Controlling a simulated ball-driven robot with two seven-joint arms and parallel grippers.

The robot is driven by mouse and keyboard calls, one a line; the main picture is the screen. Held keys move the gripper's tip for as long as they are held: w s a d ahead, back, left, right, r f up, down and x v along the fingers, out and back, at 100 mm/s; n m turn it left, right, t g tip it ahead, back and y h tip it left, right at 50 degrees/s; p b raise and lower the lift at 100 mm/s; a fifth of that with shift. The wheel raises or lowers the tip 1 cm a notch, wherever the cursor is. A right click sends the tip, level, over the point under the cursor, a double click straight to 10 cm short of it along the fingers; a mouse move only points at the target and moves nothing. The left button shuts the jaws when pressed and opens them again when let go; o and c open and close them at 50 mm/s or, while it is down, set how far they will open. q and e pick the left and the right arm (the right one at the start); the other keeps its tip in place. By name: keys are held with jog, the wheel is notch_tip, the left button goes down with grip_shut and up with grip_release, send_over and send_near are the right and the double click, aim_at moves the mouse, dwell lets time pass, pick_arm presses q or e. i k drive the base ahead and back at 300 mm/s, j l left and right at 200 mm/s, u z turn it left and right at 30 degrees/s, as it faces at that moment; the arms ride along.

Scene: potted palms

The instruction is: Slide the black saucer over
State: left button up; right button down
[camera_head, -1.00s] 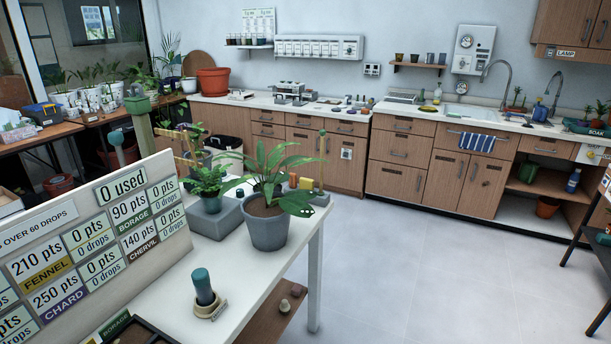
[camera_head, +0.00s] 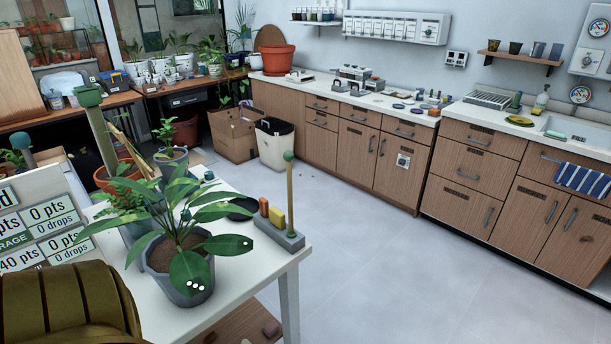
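The black saucer (camera_head: 243,208) lies on the white table (camera_head: 238,268), towards its far right side. It is partly hidden behind the leaves of a broad-leaved potted plant (camera_head: 187,225) in a grey pot. A grey block stand (camera_head: 280,234) with an orange piece, a yellow piece and an upright green-topped post is just right of the saucer, at the table's edge. Neither of my grippers shows in the head view.
More potted plants (camera_head: 172,158) stand at the back left of the table. A score board (camera_head: 45,225) is at the left. A ribbed olive shape, unclear to me, blocks the lower left. Open floor (camera_head: 400,270) lies right of the table.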

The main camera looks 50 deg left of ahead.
aim_at(250, 204)
jog(key=i+u, duration=0.3)
jog(key=i, duration=0.2)
jog(key=i+l+u, duration=0.3)
jog(key=i, duration=0.15)
jog(key=j, duration=0.1)
